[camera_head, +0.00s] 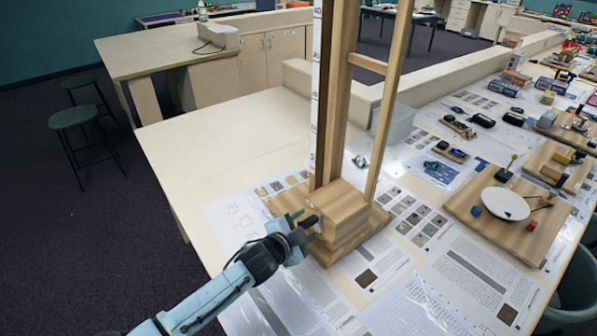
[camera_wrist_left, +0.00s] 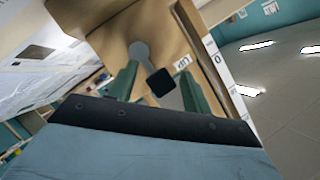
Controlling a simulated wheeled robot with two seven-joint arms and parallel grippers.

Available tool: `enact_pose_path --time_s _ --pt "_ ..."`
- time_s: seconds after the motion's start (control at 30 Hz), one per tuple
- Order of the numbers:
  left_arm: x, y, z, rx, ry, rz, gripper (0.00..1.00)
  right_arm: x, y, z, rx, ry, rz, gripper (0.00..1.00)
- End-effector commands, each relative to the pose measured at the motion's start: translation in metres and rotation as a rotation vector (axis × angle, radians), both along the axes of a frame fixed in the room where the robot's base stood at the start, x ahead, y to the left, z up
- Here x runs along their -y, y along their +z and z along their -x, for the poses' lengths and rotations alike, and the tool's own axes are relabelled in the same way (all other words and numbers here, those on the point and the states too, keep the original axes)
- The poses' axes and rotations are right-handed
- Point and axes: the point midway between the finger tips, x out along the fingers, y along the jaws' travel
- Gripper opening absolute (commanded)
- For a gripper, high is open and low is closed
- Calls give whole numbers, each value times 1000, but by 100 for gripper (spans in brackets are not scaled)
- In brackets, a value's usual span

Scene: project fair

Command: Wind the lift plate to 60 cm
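A wooden lift tower (camera_head: 341,110) stands on the table, with a white scale strip (camera_head: 317,100) up its left post. At its foot is a wooden block (camera_head: 343,203); I cannot tell which part is the lift plate. A grey crank arm (camera_wrist_left: 141,52) with a black knob (camera_wrist_left: 160,82) sticks out of the wood. The knob also shows in the head view (camera_head: 310,221). My left gripper (camera_head: 304,226) is at the crank, and its green fingers (camera_wrist_left: 160,88) stand apart on either side of the knob. The scale's "0" mark (camera_wrist_left: 217,59) shows in the wrist view. My right gripper is out of view.
Printed sheets (camera_head: 275,302) lie around the tower's base. A board with a white disc (camera_head: 506,203) and several small exhibits stand to the right. A grey bin (camera_head: 392,124) is behind the tower. The table's left part (camera_head: 220,150) is bare.

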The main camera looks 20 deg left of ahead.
Motion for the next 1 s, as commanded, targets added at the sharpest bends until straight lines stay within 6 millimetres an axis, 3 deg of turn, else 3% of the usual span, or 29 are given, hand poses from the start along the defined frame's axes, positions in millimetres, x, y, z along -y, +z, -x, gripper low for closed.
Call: enact_pose_path --time_s 0.37,1.0 --pt "-2 0 3 -2 1 -1 55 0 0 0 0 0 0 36" --pt "-16 17 50 -2 0 -2 55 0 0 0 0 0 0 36"
